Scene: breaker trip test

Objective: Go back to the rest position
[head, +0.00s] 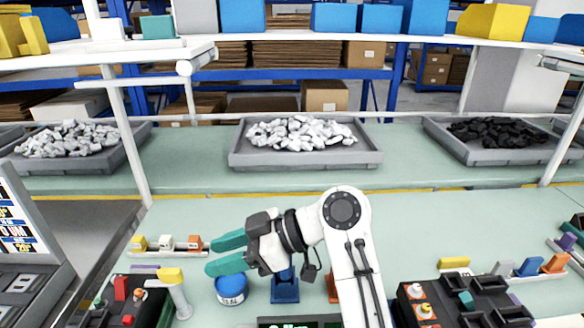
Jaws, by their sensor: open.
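My gripper (228,254) has two teal fingers. They are spread apart with nothing between them, pointing left over the green worktable (400,215). My white arm reaches up from the bottom edge and bends at an elbow right of the gripper. A blue round container (231,291) with partly readable lettering stands just below the fingers. A blue block-like fixture (285,287) stands below the wrist, partly hidden by it. An orange piece beside it is mostly hidden by my arm.
A black panel with a red switch (121,288) and a yellow-topped post (172,284) stand at left. Small coloured blocks (166,243) sit on a rail behind. Another black panel (465,305) is at right. Grey trays (305,158) line the back. Clear table lies right of the elbow.

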